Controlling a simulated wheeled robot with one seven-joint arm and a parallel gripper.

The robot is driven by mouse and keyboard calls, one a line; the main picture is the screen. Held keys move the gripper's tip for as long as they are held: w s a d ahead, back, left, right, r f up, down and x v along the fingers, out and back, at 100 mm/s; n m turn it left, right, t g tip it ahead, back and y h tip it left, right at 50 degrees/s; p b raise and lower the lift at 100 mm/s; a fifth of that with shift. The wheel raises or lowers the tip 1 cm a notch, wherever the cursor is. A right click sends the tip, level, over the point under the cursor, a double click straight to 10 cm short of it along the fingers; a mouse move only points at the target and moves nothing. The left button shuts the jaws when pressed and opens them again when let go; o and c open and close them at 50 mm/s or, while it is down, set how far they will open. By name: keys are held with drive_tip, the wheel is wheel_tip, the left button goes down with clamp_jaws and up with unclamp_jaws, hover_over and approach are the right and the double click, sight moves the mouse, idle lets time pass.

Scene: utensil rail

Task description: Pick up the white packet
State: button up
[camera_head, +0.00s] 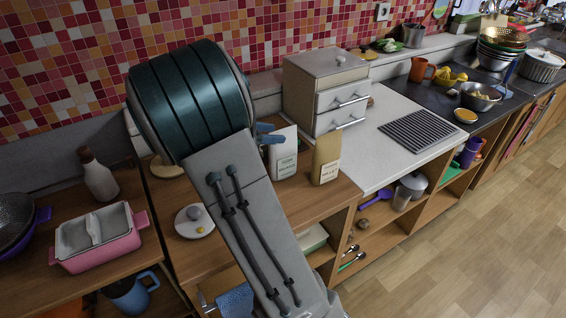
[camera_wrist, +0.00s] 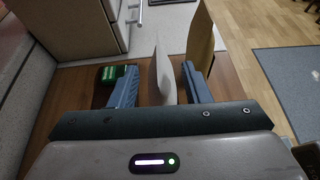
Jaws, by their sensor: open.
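The white packet (camera_head: 284,160) stands upright on the wooden counter, partly hidden at its top left by my gripper (camera_head: 270,133). In the wrist view the white packet (camera_wrist: 164,68) shows nearly edge-on between the two blue fingers of my gripper (camera_wrist: 158,72). The jaws are open. There is a clear gap to the left finger, and the right finger is nearer to the packet. I cannot tell whether that finger touches it.
A brown packet (camera_head: 326,158) stands close on the right, beside the right finger in the wrist view (camera_wrist: 201,35). A green object (camera_wrist: 110,74) is by the left finger. A drawer box (camera_head: 325,90) stands behind. A white lidded dish (camera_head: 194,220) is at front left.

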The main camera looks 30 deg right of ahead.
sight(288, 134)
drive_tip(key=x, duration=0.5)
drive_tip(key=shift+f, duration=0.1)
clamp_jaws()
wheel_tip(288, 134, up, 10)
drive_tip(key=shift+r+p, duration=0.1)
drive_tip(key=shift+p, duration=0.25)
